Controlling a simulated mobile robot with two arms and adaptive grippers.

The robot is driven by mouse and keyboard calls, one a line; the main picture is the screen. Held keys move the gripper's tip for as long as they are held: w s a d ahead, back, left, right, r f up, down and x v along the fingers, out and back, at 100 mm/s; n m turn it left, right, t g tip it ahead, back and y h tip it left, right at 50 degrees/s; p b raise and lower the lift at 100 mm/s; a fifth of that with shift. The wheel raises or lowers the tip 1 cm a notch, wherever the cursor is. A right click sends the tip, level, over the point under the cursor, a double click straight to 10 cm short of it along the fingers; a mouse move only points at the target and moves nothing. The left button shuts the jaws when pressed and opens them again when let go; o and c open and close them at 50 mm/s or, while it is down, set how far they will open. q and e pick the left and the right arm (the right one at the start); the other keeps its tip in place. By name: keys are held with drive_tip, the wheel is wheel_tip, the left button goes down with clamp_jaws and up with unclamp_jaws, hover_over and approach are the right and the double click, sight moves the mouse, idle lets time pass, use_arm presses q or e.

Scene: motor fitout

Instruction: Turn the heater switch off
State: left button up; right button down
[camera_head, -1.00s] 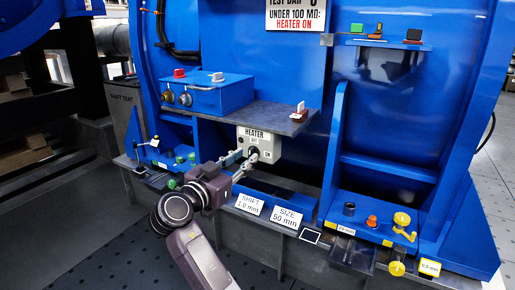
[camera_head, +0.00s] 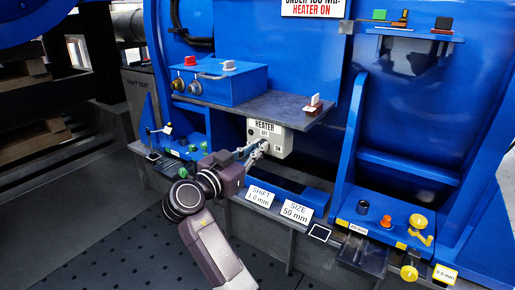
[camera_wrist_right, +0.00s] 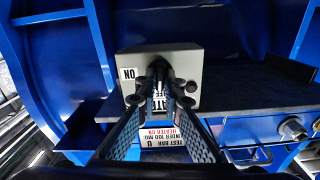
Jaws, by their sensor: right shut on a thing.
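The heater switch box (camera_head: 284,143) is a small pale box labelled HEATER, with OFF and ON marks, under the front edge of a grey shelf. Its dark knob is mostly hidden behind my fingertips in the head view. My right gripper (camera_head: 261,148) reaches it from the lower left and is shut on the knob. In the right wrist view the box (camera_wrist_right: 190,68) is seen rotated, with ON at its left. There the fingertips (camera_wrist_right: 160,92) close around the dark knob (camera_wrist_right: 158,70). The knob's exact pointing is hard to tell. My left gripper is not in view.
A blue control box (camera_head: 220,82) stands on the grey shelf (camera_head: 285,106) above. A SHIFT sign (camera_head: 260,196) and a SIZE sign (camera_head: 297,209) sit below the heater box. A blue ledge with yellow parts (camera_head: 418,222) is at right. Open floor lies at lower left.

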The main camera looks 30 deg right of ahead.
drive_tip(key=shift+n+p, duration=0.65)
drive_tip(key=shift+n, duration=0.15)
drive_tip(key=c, duration=2.1)
unclamp_jaws()
